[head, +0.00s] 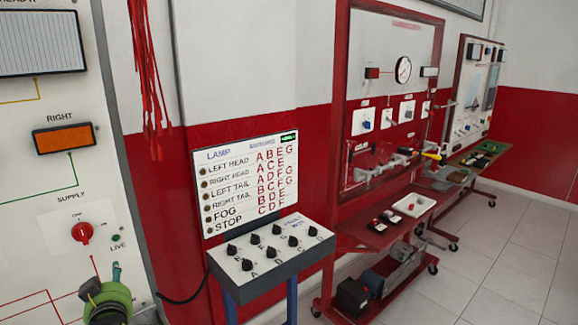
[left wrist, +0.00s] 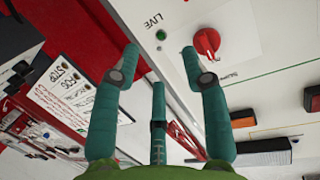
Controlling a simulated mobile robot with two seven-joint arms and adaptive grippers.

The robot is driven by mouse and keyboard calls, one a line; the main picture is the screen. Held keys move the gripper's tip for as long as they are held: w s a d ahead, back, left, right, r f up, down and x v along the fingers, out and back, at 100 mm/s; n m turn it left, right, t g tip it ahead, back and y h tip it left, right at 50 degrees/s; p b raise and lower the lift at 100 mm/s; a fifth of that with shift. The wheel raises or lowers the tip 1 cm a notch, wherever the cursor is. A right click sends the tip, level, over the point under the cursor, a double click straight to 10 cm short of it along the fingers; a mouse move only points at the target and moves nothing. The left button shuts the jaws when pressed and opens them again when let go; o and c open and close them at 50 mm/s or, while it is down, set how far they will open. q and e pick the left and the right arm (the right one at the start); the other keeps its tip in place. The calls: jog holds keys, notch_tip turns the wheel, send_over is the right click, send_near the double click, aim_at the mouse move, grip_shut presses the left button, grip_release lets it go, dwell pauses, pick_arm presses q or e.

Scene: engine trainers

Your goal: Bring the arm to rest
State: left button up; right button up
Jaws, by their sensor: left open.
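My left gripper (head: 115,272) is at the lower left of the head view, low in front of the white panel (head: 50,185). Its green body and a teal finger show there. In the left wrist view its teal fingers (left wrist: 159,60) are spread apart with nothing between them. The panel's red supply knob (head: 82,232) is up and to the left of the gripper in the head view. The knob also shows in the left wrist view (left wrist: 206,42), near one fingertip; I cannot tell the gap exactly. My right gripper is out of view.
A green LIVE lamp (head: 116,237) is beside the knob. A console with black knobs (head: 268,262) and a lamp chart (head: 245,185) stands to the right. Further right are a red trolley (head: 375,235) and another trainer (head: 475,90). The tiled floor at the right is clear.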

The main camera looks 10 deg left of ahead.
pick_arm(q)
jog(key=s+d+f+m+g+h, duration=0.2)
jog(key=s+d+f+m+h, duration=0.15)
jog(key=s+d+f, duration=0.35)
jog(key=s+d+f+m+g+h, duration=0.25)
jog(key=s+d+f+h, duration=0.2)
jog(key=d+f, duration=0.45)
jog(key=s+d+f+m+g+h, duration=0.1)
jog(key=s+d+f+g, duration=0.15)
jog(key=s+d, duration=0.4)
jog(key=s+d+f+m+g+h, duration=0.1)
jog(key=s+d+f+m+g, duration=0.2)
jog(key=s, duration=0.6)
jog(key=s+d+f+n, duration=0.1)
jog(key=s+f, duration=0.2)
jog(key=f, duration=2.1)
jog(key=s+a+f+g, duration=0.1)
jog(key=s+a+f, duration=0.1)
jog(key=s+f, duration=1.1)
jog(key=shift+s+a, duration=0.15)
jog(key=shift+s, duration=0.9)
